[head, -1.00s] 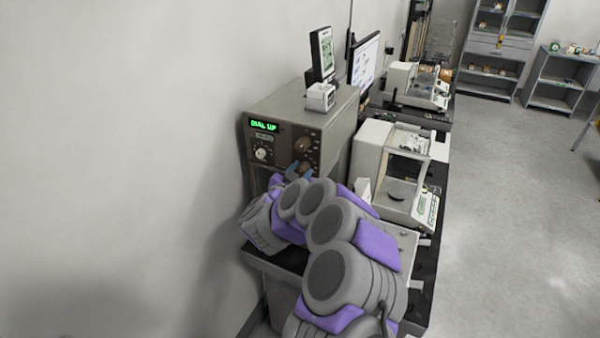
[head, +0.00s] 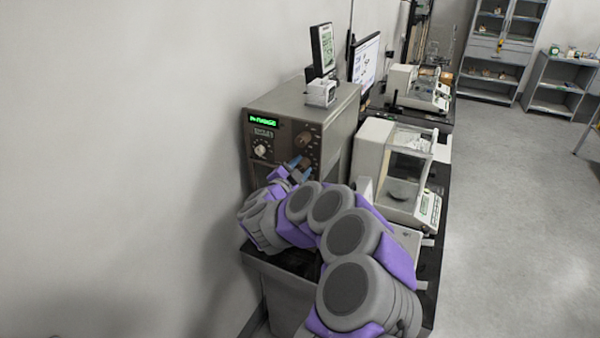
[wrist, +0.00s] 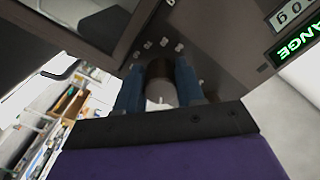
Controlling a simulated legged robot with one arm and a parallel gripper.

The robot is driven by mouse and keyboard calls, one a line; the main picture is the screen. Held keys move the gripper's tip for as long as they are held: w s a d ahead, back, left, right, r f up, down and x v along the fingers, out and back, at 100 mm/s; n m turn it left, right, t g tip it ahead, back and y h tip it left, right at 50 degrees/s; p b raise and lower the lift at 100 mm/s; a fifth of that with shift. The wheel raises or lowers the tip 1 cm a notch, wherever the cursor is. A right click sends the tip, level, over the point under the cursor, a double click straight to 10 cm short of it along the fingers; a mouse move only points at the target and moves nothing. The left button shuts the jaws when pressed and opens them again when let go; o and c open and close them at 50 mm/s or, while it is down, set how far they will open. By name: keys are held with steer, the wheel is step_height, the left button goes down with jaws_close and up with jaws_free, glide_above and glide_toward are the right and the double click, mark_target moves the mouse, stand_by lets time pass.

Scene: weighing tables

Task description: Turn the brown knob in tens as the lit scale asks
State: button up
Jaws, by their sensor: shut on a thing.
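The lit scale is a grey-brown box (head: 335,107) against the wall, with a green display (head: 264,120) that seems to read "In RANGE". The end of that word, "ANGE", shows in the wrist view (wrist: 297,38). My gripper (head: 301,164) is at the lower right of the front panel. In the wrist view my gripper (wrist: 161,80) has its two blue fingers on either side of the lower brown knob (wrist: 161,88), shut on it. In the head view this knob is mostly hidden by the fingers. Another brown knob (head: 305,139) sits above it.
A pale dial (head: 261,150) is at the panel's left. A small white device and a screen (head: 322,48) stand on top. A glass-sided balance (head: 405,168) stands close on the right, and the wall is close on the left. The floor at right is clear.

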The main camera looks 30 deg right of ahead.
steer(key=shift+f+m, duration=0.1)
steer(key=shift+m, duration=0.2)
steer(key=o, duration=1)
steer(key=shift+a, duration=0.1)
steer(key=v, duration=1.7)
steer(key=shift+a, duration=0.2)
steer(key=shift+s, duration=0.1)
stand_by(0.6)
